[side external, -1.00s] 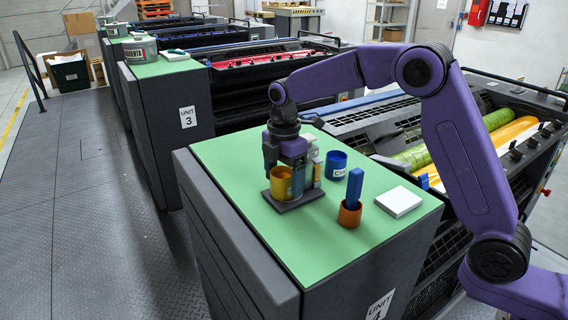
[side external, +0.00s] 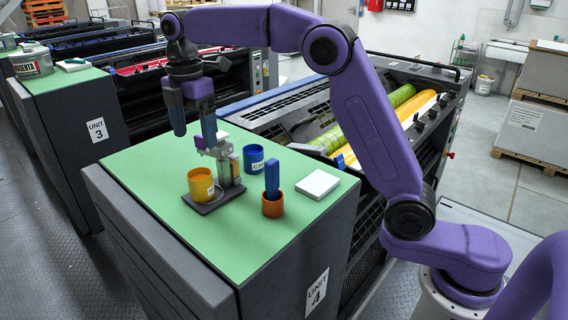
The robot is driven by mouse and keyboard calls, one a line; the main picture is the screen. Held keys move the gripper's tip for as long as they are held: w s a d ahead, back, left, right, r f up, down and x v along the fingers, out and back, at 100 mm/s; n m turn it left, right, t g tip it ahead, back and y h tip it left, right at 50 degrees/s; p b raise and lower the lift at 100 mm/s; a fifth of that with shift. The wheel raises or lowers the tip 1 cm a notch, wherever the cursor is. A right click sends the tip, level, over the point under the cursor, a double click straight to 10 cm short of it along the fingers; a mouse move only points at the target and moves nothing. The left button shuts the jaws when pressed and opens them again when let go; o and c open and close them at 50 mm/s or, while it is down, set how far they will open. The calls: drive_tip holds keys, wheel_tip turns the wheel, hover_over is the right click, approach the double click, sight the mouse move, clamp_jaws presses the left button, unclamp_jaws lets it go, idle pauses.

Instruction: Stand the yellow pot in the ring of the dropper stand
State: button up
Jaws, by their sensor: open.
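The yellow pot (side external: 201,188) stands upright on the dark base plate (side external: 207,209) of the dropper stand (side external: 230,172). The stand's post and pale head rise just behind and to the right of the pot. The ring is too small to make out, so I cannot tell whether it surrounds the pot's foot. My gripper (side external: 196,138) is above the pot, pointing down, with its two fingers apart and nothing between them. Its right finger shows in front of or close to the stand's head; the gap there is unclear.
A blue pot (side external: 253,159) stands right of the stand. An orange pot (side external: 272,205) holding a blue upright piece (side external: 272,178) is nearer. A white block (side external: 317,184) lies further right. The green top (side external: 150,180) is clear at the left and front.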

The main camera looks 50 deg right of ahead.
drive_tip(key=s+d+f+m, duration=0.2)
drive_tip(key=s+d+f, duration=0.2)
drive_tip(key=s, duration=0.8)
drive_tip(key=s+d+f+m, duration=0.2)
drive_tip(key=s+d+f, duration=0.1)
drive_tip(key=s, duration=0.9)
drive_tip(key=s+d+f+m, duration=0.3)
drive_tip(key=s+d+f, duration=0.1)
drive_tip(key=s, duration=0.9)
drive_tip(key=shift+d+f, duration=0.3)
drive_tip(key=shift+d, duration=0.5)
